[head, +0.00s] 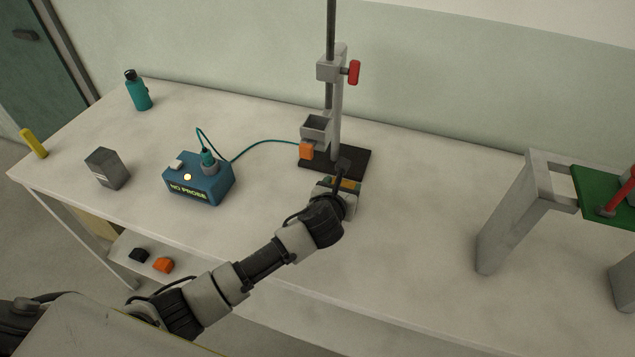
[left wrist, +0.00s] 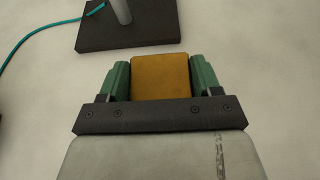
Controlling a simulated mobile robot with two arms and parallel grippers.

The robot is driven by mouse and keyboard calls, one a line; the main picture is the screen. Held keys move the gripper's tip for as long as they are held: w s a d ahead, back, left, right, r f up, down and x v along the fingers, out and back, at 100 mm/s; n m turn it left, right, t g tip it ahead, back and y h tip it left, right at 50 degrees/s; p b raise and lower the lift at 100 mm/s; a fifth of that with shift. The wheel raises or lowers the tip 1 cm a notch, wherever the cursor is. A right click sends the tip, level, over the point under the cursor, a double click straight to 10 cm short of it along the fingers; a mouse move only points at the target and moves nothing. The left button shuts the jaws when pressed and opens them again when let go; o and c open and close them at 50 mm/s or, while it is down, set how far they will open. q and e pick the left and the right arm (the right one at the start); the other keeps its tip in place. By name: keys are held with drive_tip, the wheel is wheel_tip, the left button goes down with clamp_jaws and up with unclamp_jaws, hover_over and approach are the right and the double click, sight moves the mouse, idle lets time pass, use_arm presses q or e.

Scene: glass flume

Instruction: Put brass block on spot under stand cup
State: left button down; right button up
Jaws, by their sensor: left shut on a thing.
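My left gripper (head: 343,184) is shut on the brass block, in front of the stand's dark base. In the left wrist view the brass block (left wrist: 160,76) sits between the two green fingers of my left gripper (left wrist: 160,80). I cannot tell whether the block touches the table. The stand (head: 335,100) has a grey, open-topped cup (head: 316,128) with an orange part (head: 306,150) at its front. The dark base (head: 362,163) is partly behind my gripper; in the left wrist view the base (left wrist: 150,36) lies beyond the block. I cannot make out a marked spot. My right gripper is not in view.
A blue box (head: 198,182) reading "NO PROBE" stands left, its teal cable (head: 262,147) running to the stand. A grey frame (head: 505,215) stands right. The table between is clear.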

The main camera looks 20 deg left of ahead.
use_arm(q)
drive_tip(key=shift+a+r, duration=0.15)
drive_tip(key=shift+a, duration=0.75)
drive_tip(key=a+p, duration=0.1)
drive_tip(key=a, duration=0.3)
drive_tip(key=shift+w+a, duration=0.15)
drive_tip(key=shift+a, duration=0.05)
drive_tip(key=shift+d+f, duration=0.1)
drive_tip(key=shift+f, duration=0.4)
drive_tip(key=shift+d+f, duration=0.15)
drive_tip(key=shift+f, duration=0.1)
drive_tip(key=c, duration=0.6)
unclamp_jaws()
drive_tip(key=shift+f, duration=0.3)
drive_tip(key=o, duration=0.4)
drive_tip(key=shift+r, duration=0.1)
